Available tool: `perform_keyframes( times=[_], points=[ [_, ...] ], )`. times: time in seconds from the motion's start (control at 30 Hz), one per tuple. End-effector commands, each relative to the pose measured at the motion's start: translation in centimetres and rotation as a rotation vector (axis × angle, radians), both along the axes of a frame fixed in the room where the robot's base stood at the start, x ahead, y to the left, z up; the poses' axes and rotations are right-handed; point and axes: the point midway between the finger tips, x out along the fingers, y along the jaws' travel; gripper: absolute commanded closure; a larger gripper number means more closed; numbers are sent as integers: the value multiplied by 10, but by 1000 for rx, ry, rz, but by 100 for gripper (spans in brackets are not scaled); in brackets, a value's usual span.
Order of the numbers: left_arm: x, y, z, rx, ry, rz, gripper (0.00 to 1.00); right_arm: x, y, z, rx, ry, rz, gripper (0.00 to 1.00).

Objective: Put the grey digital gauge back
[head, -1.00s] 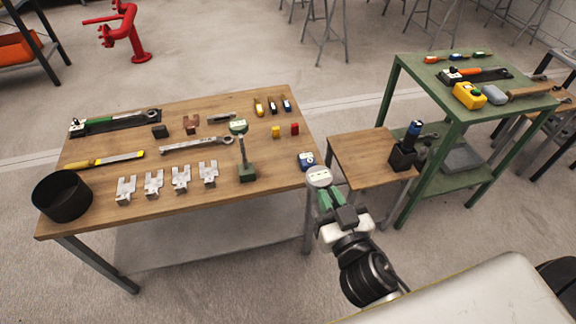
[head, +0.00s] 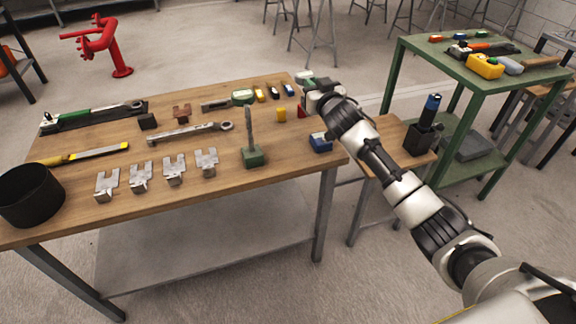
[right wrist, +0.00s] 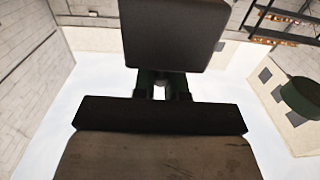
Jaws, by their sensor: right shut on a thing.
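My right gripper (head: 308,83) is above the back right corner of the wooden table, shut on the grey digital gauge (head: 303,75). Only a small pale part of the gauge shows in the head view, and its face is turned out of sight. I cannot tell whether it touches anything. A green-faced gauge (head: 243,97) shows at the top of, or just behind, the thin post on a green base (head: 253,157). The right wrist view shows dark blocks close up, with green finger parts (right wrist: 160,84) between them. My left gripper is not in view.
The wooden table (head: 75,206) carries a black pot (head: 30,195), several metal brackets, wrenches, a blue gauge (head: 320,142), and small yellow and red blocks. A small side table holds a black holder (head: 419,139). A green table (head: 432,70) stands at right.

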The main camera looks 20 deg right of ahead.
Motion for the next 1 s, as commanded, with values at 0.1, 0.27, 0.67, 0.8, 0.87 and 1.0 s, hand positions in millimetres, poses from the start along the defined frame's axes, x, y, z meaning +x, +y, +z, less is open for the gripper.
perform_keyframes(
  times=[0.1, 0.27, 0.67, 0.8, 0.87, 1.0],
  points=[
    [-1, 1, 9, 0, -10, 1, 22, 12, -15, 10, 6, -11, -20, 100],
    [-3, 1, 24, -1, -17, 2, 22, 10, -7, 5, 10, -10, -23, 100],
    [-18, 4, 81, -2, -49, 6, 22, -31, 63, -43, 11, -10, -23, 100],
    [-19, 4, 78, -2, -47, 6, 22, -39, 77, -52, 10, -12, -24, 100],
    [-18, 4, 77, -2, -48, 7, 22, -41, 81, -54, 9, -12, -25, 100],
    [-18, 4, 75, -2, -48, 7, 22, -42, 83, -60, 9, -11, -26, 100]
  ],
)
